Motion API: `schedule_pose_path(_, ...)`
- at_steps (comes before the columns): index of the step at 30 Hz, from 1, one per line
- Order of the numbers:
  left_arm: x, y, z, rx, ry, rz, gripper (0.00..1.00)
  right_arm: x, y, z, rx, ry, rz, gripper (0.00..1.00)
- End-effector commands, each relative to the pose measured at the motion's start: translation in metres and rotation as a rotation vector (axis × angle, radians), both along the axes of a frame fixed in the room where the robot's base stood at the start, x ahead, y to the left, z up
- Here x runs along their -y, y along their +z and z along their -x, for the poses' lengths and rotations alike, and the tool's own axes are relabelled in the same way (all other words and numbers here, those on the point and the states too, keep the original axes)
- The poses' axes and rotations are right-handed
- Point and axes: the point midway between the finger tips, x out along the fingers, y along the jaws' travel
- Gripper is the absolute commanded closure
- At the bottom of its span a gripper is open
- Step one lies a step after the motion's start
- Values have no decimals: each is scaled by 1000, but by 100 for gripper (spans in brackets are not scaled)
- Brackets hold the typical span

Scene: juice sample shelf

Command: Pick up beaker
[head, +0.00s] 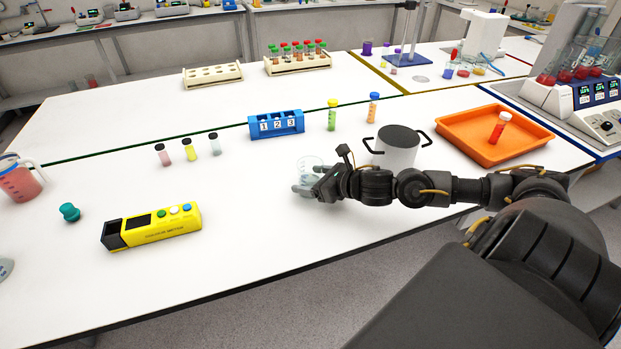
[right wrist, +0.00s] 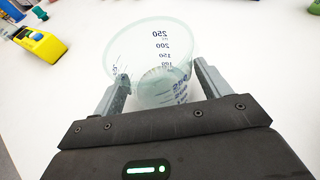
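The clear beaker (head: 311,163) stands near the front middle of the white table in the head view. In the right wrist view the beaker (right wrist: 150,52) shows its wide rim and dark volume marks up to 250. My right gripper (head: 309,190) is low at the beaker, with one finger on each side of it. In the right wrist view the fingers of the right gripper (right wrist: 161,78) are spread and close to the beaker's walls; whether both press on it cannot be told. The beaker looks empty. My left gripper is not in view.
A grey pot (head: 397,149) stands just behind my right forearm. A yellow device (head: 152,226) lies to the left, and a blue numbered rack (head: 276,124) stands behind.

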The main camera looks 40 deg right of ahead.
Motion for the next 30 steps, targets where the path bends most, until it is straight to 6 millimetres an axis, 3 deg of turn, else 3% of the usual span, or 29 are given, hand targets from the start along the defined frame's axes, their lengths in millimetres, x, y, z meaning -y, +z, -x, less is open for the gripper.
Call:
schedule_pose_path(1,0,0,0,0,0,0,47,0,0,0,0,0,0,31)
schedule_pose_path(9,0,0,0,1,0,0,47,0,0,0,1,0,0,66)
schedule_pose_path(22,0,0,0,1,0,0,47,0,4,0,3,0,-1,67)
schedule_pose_path(30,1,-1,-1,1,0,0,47,0,20,-1,4,0,0,67)
